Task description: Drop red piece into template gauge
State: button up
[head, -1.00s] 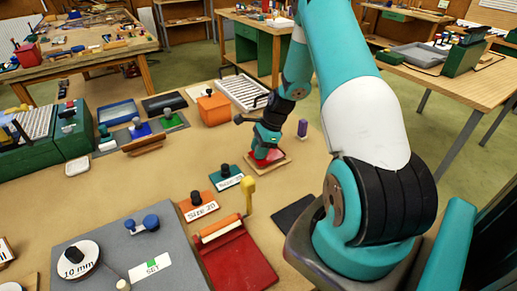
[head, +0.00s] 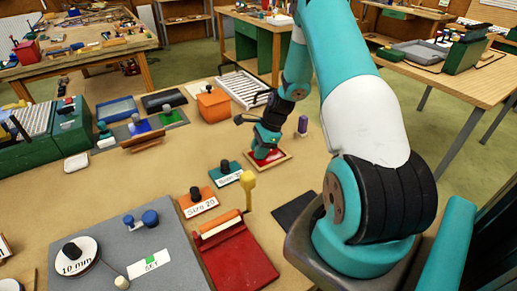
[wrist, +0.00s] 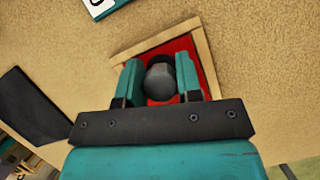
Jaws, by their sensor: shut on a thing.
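The red piece (wrist: 187,45) shows in the wrist view inside a tan wooden frame, the template gauge (wrist: 206,58). A dark round knob (wrist: 160,82) stands on the red piece. My gripper (wrist: 159,80) is shut on this knob, one teal finger on each side. In the head view, my gripper (head: 265,148) is over the gauge (head: 284,160), and red (head: 273,155) shows within the wooden border. The piece looks level with the frame, but I cannot tell whether it rests on the bottom. My fingers and palm hide part of the piece and the near side of the frame.
A teal size block (head: 226,175) and an orange size block (head: 198,202) lie in front and left. A purple peg (head: 302,124) stands behind right. An orange box (head: 213,104) stands behind left. A dark pad (head: 294,211) lies in front right.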

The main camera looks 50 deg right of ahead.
jog(key=o, duration=0.9)
jog(key=shift+o, duration=0.2)
jog(key=b+v, duration=0.3)
jog(key=v, duration=1.4)
jog(key=shift+r, duration=0.2)
jog(key=s+a+r+n+g, duration=0.1)
jog(key=a+r+n, duration=0.3)
jog(key=a+n, duration=0.55)
jog(key=a+r+n, duration=0.4)
jog(key=a+n, duration=0.1)
jog(key=a, duration=1)
jog(key=s+a+r+n+g, duration=0.1)
jog(key=s+a+r+n, duration=0.1)
jog(key=s+a+n, duration=1.3)
jog(key=shift+s+r+n, duration=0.2)
jog(key=shift+s+n, duration=0.55)
jog(key=shift+s, duration=0.2)
